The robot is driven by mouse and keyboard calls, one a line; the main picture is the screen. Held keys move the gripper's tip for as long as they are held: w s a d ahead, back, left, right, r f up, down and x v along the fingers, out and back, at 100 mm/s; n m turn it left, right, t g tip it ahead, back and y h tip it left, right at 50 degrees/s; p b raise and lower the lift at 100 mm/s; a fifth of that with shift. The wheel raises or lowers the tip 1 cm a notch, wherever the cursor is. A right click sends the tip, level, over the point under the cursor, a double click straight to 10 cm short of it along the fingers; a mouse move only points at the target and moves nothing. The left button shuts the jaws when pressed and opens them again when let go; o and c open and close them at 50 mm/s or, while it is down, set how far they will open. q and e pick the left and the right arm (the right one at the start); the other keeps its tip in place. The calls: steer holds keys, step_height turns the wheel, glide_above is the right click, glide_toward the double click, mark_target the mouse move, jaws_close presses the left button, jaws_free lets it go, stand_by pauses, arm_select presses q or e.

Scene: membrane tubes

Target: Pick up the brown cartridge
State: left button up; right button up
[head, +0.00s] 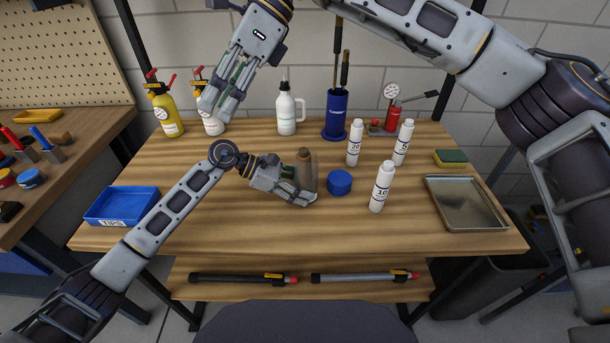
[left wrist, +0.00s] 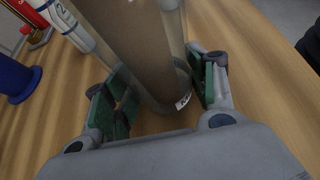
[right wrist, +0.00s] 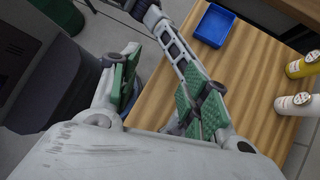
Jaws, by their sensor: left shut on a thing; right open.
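The brown cartridge (head: 304,172) stands roughly upright at the middle of the table, with a dark top end. In the left wrist view the brown cartridge (left wrist: 125,40) shows as a wide brown cylinder with a clear, see-through wall around it and a small white label low down. My left gripper (head: 302,196) is shut around it from the left, its green pads (left wrist: 155,98) on both sides. I cannot tell whether its foot touches the table. My right gripper (head: 217,108) is open and empty, raised over the back left; it also shows in the right wrist view (right wrist: 160,95).
A blue cap (head: 339,183) lies close to the right of the cartridge. A blue bin (head: 122,206) is at the left. The front middle is clear.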

steer(key=w+d+f+m+t+h, duration=0.3)
steer(key=w+d+h, duration=0.4)
steer(key=d, duration=0.7)
step_height(320, 180, down, 2)
steer(key=shift+w+f+t, duration=0.1)
steer(key=shift+w+t, duration=0.4)
steer(key=shift+w, duration=0.65)
steer(key=shift+a, duration=0.1)
glide_above(305, 149)
steer(key=shift+s+d+f, duration=0.1)
steer(key=shift+f, duration=1.6)
steer(key=shift+s+d+f, duration=0.1)
steer(key=shift+f, duration=1.55)
steer(key=shift+f, duration=0.15)
steer(key=shift+w+a+f, duration=0.1)
steer(key=shift+f, duration=1.15)
steer(key=shift+w+a+f, duration=0.1)
steer(key=shift+f, duration=1.15)
